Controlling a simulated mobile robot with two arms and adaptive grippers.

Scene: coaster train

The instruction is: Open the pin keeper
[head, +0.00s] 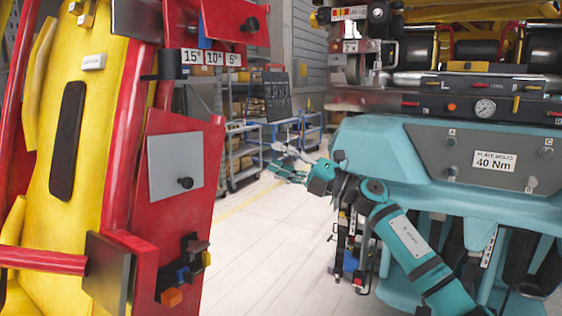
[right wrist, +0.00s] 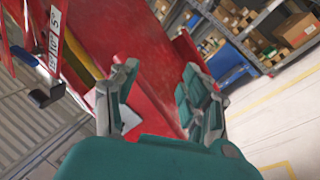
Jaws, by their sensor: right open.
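A red side panel (head: 190,215) of the yellow and red coaster car stands at the left. I cannot tell which of these is the pin keeper. My right gripper (head: 284,160) is right of the panel, apart from it, in the head view. In the right wrist view its two fingers (right wrist: 158,85) are spread and empty, with the red panel (right wrist: 150,35) beyond them. A white-grey patch shows behind the left finger. My left gripper is not in view.
Angle tags (head: 211,58) hang at the car's upper edge. A black plate and red bar (head: 40,260) jut out at lower left. Shelves (head: 245,150) stand behind. The pale floor (head: 270,240) between the car and my body is clear.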

